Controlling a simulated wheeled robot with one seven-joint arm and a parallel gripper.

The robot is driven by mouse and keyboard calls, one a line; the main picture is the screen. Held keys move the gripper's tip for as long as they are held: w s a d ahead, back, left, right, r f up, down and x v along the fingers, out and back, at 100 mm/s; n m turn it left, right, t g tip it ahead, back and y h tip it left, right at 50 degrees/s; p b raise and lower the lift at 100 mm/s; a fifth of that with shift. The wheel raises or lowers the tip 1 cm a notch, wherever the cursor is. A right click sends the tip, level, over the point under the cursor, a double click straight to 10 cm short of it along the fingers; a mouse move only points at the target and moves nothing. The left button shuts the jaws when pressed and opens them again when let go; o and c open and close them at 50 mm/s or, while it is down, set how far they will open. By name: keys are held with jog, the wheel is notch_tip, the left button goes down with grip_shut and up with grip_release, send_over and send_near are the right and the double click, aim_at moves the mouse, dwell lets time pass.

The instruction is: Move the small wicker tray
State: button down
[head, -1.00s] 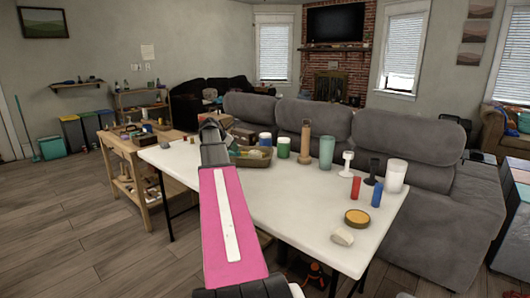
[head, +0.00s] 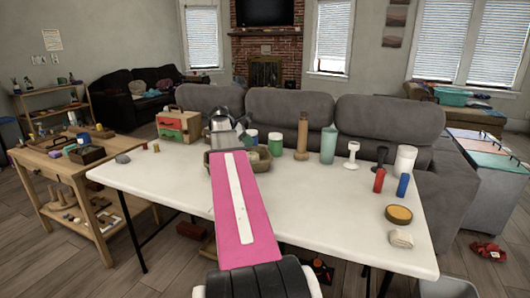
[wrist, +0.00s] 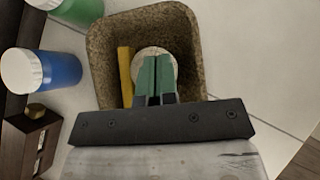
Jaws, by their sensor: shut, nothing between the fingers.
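The small wicker tray (wrist: 100,65) is a brown speckled open box with rounded corners, seen from above in the wrist view. It holds a yellow bar (wrist: 126,75) and a round whitish thing partly behind my fingers. In the head view the tray (head: 262,166) sits on the white table, largely hidden behind my pink arm. My gripper (wrist: 154,58) is shut, its two green fingers side by side with nothing between them. The fingers appear over the tray's inside; I cannot tell whether they touch anything. In the head view the fingertips are hidden.
A green jar (head: 275,144) and a blue jar (wrist: 55,70) stand close to the tray. A wooden cylinder (head: 302,137), a teal glass (head: 328,145) and candles stand to the right. The table's front left is clear.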

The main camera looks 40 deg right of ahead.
aim_at(270, 158)
jog(key=x, duration=1)
jog(key=shift+s, duration=0.1)
jog(key=d, duration=0.1)
jog(key=s+d, duration=0.1)
jog(key=d, duration=0.1)
jog(key=s+d, duration=0.1)
jog(key=shift+s+d, duration=0.1)
jog(key=shift+d, duration=0.1)
dwell(0.4)
jog(key=v, duration=1)
